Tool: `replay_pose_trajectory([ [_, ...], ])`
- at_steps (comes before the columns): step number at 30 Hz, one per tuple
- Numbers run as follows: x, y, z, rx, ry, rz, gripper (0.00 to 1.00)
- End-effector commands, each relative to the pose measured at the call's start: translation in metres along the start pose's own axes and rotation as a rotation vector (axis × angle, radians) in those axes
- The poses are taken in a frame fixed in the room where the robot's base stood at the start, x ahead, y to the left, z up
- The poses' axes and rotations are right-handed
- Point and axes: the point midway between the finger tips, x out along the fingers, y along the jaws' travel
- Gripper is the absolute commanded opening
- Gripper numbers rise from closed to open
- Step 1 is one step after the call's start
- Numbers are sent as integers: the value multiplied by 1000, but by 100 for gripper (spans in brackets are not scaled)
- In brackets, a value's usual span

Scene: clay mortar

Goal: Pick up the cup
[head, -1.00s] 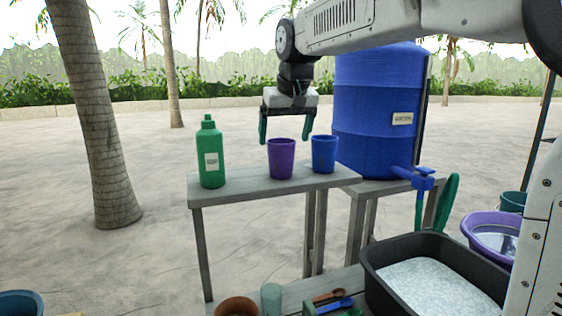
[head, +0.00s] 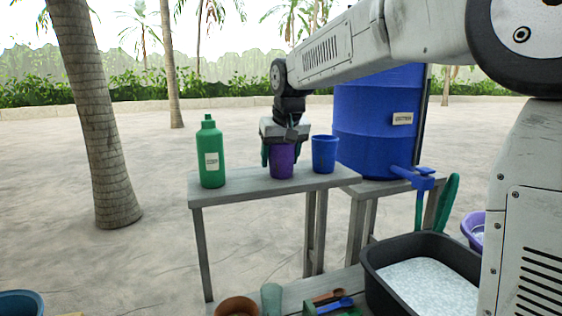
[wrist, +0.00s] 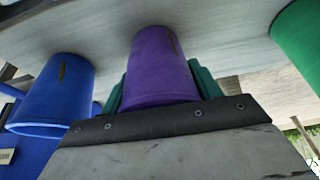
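A purple cup (head: 282,164) stands upright on the grey wooden table (head: 240,188). My gripper (head: 281,156) is lowered over it from above, with one teal finger on each side. In the wrist view, the purple cup (wrist: 158,68) sits between the two fingers (wrist: 160,88), which look closed in against its sides. The cup's rim is hidden by the gripper body. A blue cup (head: 324,154) stands just to the right on the same table. It also shows at the left of the wrist view (wrist: 52,95).
A green bottle (head: 210,155) stands left of the cups. A large blue barrel (head: 372,135) with a tap stands to the right, behind. A black tub (head: 375,285) sits lower right, near small tools (head: 330,304). The table's left front is clear.

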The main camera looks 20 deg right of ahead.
Motion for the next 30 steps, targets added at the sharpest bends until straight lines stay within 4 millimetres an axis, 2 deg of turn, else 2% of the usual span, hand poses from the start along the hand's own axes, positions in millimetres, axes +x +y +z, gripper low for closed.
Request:
replay_pose_trajectory([
  [13,-4,0,-2,0,2,0,39],
  [17,-14,0,-6,0,2,0,39],
  [22,-35,0,-15,0,3,1,39],
  [30,-62,8,40,0,3,1,39],
])
